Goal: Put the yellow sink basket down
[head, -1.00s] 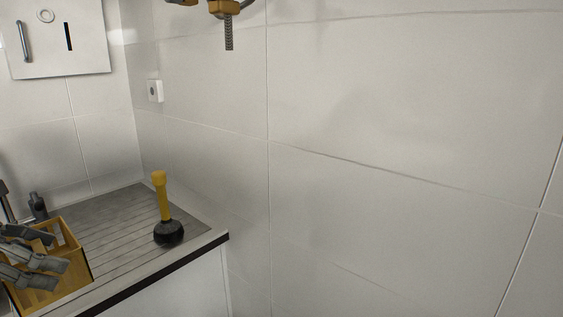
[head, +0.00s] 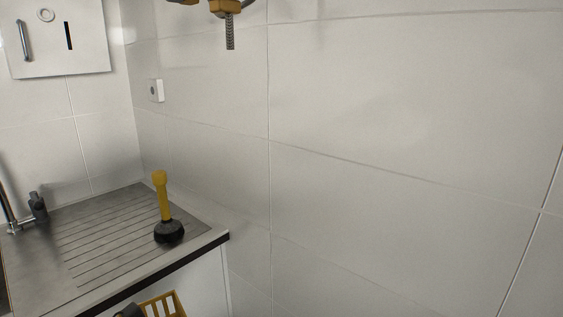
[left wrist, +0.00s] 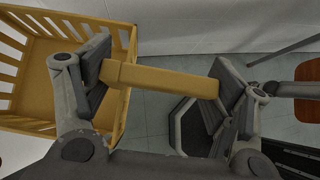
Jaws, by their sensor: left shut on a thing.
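The yellow sink basket (left wrist: 122,110) has slatted sides and fills the left of the left wrist view. In the head view only its top corner (head: 165,304) shows at the bottom edge, in front of the cabinet and below the countertop edge. My left gripper (left wrist: 162,80) is shut on a yellow bar of the basket that spans between its two fingers. In the head view a dark bit of it shows beside the basket. The basket's underside is hidden, so I cannot tell whether it touches anything. My right gripper is not in view.
A plunger (head: 164,205) with a yellow handle stands on the ribbed drainboard (head: 105,235). A tap (head: 12,208) is at the left. The drainboard's left part is clear. A grey floor (left wrist: 150,115) and a brown seat-like panel (left wrist: 305,72) show in the wrist view.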

